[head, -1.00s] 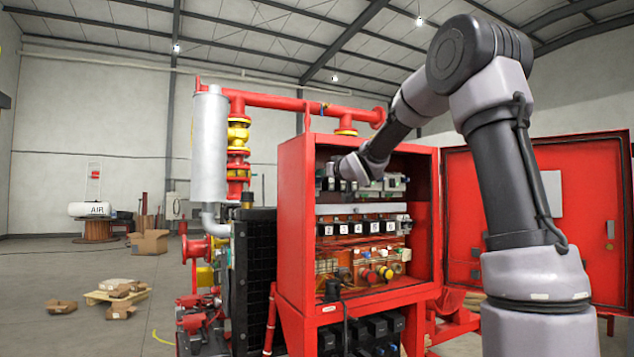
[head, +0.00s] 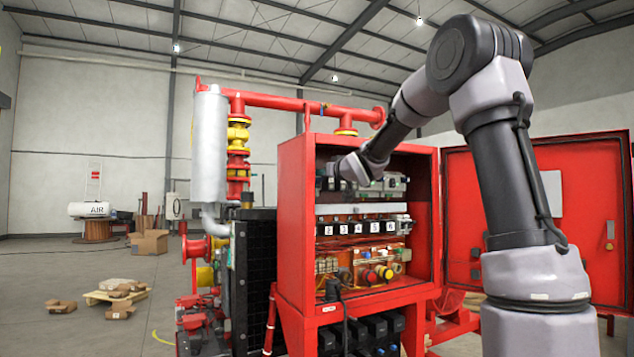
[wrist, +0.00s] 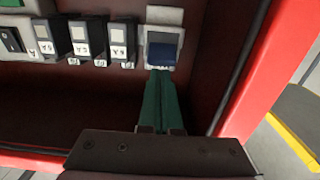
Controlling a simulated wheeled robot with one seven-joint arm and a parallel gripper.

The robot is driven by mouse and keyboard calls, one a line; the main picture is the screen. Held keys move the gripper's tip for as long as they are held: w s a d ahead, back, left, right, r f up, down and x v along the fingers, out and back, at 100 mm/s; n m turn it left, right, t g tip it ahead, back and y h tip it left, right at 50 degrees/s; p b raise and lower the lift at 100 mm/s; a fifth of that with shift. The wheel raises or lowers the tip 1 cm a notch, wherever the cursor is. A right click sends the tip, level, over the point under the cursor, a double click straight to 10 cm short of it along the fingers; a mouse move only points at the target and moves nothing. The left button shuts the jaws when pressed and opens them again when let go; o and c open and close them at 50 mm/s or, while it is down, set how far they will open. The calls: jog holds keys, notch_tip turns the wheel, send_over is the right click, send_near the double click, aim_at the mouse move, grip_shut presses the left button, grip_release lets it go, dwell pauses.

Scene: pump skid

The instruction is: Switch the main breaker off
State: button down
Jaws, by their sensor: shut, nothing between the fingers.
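A pale-housed switch with a dark blue lever (wrist: 163,50) sits at the top middle of the wrist view; it looks like the main breaker, though I see no readable label on it. My gripper (wrist: 160,76) has its green fingers closed together with nothing between them. The fingertips are at the lower edge of the blue lever, touching or very close; I cannot tell which. In the head view my arm reaches into the upper left of the open red cabinet (head: 297,220), where my wrist hides the switch and the fingertips.
A row of black-and-grey modules (wrist: 80,40) stands left of the switch. The red cabinet wall (wrist: 262,70) is close on the right.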

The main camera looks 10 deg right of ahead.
jog(key=shift+f, duration=0.15)
dwell(0.5)
jog(key=shift+f, duration=0.8)
jog(key=v, duration=0.7)
jog(key=shift+r, duration=0.3)
